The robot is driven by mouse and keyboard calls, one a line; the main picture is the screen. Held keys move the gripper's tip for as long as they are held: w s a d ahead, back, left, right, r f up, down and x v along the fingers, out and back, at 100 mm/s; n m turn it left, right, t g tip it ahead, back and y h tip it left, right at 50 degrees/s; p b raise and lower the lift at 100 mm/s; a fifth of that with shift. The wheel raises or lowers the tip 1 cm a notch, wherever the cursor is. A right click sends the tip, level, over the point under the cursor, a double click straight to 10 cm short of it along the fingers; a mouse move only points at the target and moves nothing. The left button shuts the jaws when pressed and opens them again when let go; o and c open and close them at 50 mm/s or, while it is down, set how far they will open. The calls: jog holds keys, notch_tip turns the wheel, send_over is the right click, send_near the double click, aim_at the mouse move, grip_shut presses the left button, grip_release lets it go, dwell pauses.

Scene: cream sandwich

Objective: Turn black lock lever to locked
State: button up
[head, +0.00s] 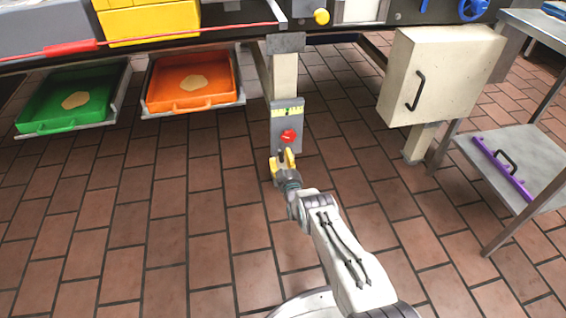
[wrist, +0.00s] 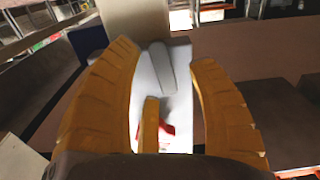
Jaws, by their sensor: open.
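A grey control box (head: 287,117) with a yellow-green strip and a round red knob (head: 289,136) is on the cream post below the machine. My gripper (head: 284,156) is just below and in front of the knob, with its yellow fingers apart. In the wrist view, a grey rounded bar (wrist: 160,68) stands on a pale panel (wrist: 181,82) between the spread fingers, and part of a red piece (wrist: 168,131) shows lower down. I cannot tell for certain which part is the black lock lever, or whether a finger touches anything.
An orange tray (head: 218,101) and a green tray (head: 45,125) hang under the machine at left. A cream cabinet (head: 455,75) with a black handle stands at right, beside a metal table (head: 520,150) with a purple bar. The tiled floor (head: 160,240) is clear.

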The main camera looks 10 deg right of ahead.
jog(key=shift+w, duration=0.25)
grip_shut()
dwell(0.6)
